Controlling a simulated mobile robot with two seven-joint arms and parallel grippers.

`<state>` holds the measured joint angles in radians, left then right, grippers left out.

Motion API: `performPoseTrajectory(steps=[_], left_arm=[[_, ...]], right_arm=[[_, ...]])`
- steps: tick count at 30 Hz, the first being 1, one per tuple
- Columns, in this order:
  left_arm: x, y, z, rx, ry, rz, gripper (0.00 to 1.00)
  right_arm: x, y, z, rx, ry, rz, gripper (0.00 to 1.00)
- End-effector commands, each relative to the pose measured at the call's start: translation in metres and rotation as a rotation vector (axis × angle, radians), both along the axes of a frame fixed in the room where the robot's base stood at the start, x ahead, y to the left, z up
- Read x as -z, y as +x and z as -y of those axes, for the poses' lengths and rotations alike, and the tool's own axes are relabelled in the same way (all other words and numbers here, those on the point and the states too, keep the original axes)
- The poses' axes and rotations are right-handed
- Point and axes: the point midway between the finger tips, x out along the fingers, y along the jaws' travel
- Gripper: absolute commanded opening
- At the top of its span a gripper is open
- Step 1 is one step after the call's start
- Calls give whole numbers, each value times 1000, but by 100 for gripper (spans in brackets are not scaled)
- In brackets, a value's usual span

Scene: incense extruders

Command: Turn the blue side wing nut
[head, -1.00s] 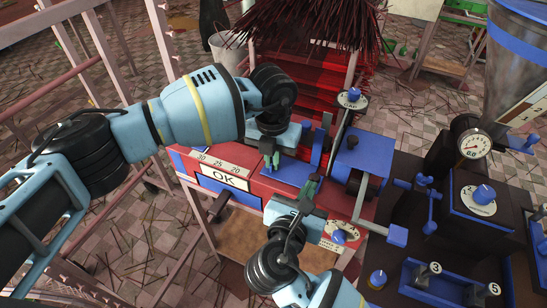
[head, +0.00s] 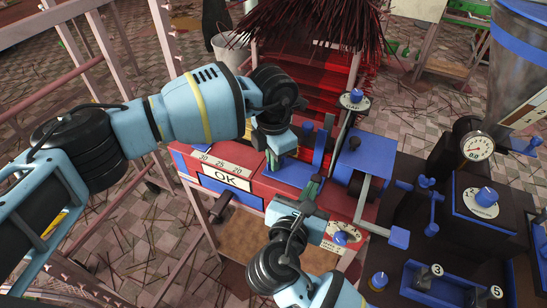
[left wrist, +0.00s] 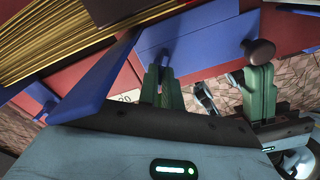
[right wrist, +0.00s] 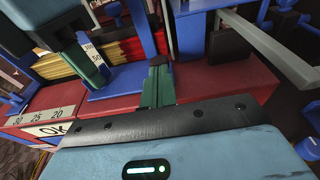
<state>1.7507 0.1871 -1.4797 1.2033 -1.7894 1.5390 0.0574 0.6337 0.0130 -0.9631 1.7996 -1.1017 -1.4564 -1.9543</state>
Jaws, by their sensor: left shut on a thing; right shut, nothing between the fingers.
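My left gripper (head: 271,163) points down over the blue plate on the red machine's top. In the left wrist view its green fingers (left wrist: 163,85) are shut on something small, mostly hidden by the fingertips. This seems to be the blue side wing nut, but its shape cannot be made out. My right gripper (head: 313,187) is to the right and nearer the front, shut and empty. A dark round knob (left wrist: 260,51) shows at its fingertips in the left wrist view; whether they touch is unclear.
A tall upright blue plate (head: 320,148) stands close to both grippers. A blue box (head: 352,160) with a grey crank arm (head: 362,197) is to the right. The OK scale (head: 226,178) is at the front left. Red incense sticks (head: 300,75) hang behind.

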Motion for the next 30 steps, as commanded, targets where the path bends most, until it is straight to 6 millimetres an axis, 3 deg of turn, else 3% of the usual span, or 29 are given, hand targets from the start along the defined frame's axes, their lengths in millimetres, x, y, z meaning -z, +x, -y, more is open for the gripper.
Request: performPoseTrajectory(steps=[16, 18, 22, 30], left_arm=[[-1, 0, 0, 28, 1, -2, 0], [-1, 0, 0, 27, 1, -2, 13], [-1, 0, 0, 27, 0, -1, 28], [-1, 0, 0, 26, 1, -1, 28]], right_arm=[[1, 1, 2, 4, -2, -2, 0], [1, 1, 2, 4, -2, -2, 0], [1, 1, 2, 4, -2, -2, 0], [1, 1, 1, 3, -2, -2, 0]])
